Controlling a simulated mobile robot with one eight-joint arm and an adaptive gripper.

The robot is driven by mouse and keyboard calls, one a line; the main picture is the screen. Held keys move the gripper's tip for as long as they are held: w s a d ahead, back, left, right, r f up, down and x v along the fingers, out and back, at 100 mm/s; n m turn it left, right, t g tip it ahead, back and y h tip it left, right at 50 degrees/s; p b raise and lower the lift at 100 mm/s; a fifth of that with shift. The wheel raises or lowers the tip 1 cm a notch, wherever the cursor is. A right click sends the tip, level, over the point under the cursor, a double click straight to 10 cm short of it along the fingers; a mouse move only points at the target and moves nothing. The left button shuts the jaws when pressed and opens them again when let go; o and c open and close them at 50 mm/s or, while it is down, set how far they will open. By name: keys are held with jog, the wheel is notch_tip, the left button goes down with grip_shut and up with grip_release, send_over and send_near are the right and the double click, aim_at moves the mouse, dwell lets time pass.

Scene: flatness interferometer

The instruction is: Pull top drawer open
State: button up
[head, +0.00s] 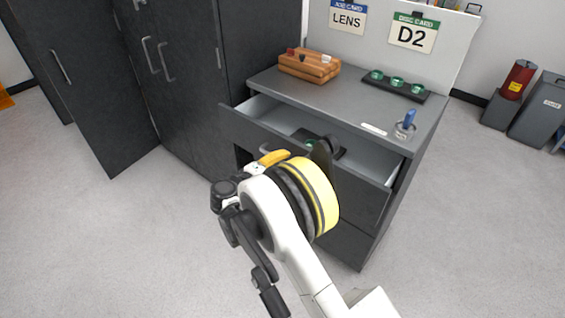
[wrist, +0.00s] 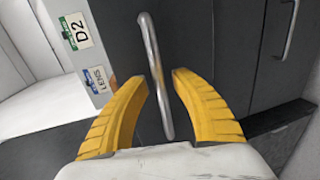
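The top drawer (head: 360,190) of the dark grey cabinet stands partly pulled out in the head view, its pale inside showing. My gripper (head: 272,158) is at the left part of its front, and my wrist and arm hide much of the front. A bit of metal handle (head: 264,148) shows by the yellow fingertip. In the wrist view my gripper (wrist: 155,80) is open. A metal bar handle (wrist: 153,60), apparently the top drawer's, runs between the two yellow fingers, with visible gaps on both sides.
A black tray (head: 330,150) lies inside the drawer. Tall dark lockers (head: 185,80) stand left. The floor in front is clear.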

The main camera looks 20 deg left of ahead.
grip_shut()
jog(key=shift+s+a, duration=0.1)
jog(key=f+v, duration=0.1)
jog(key=v, duration=0.6)
jog(key=shift+s+a+f, duration=0.2)
jog(key=shift+s, duration=0.3)
jog(key=shift+o, duration=1.1)
grip_release()
jog(key=v, duration=1.2)
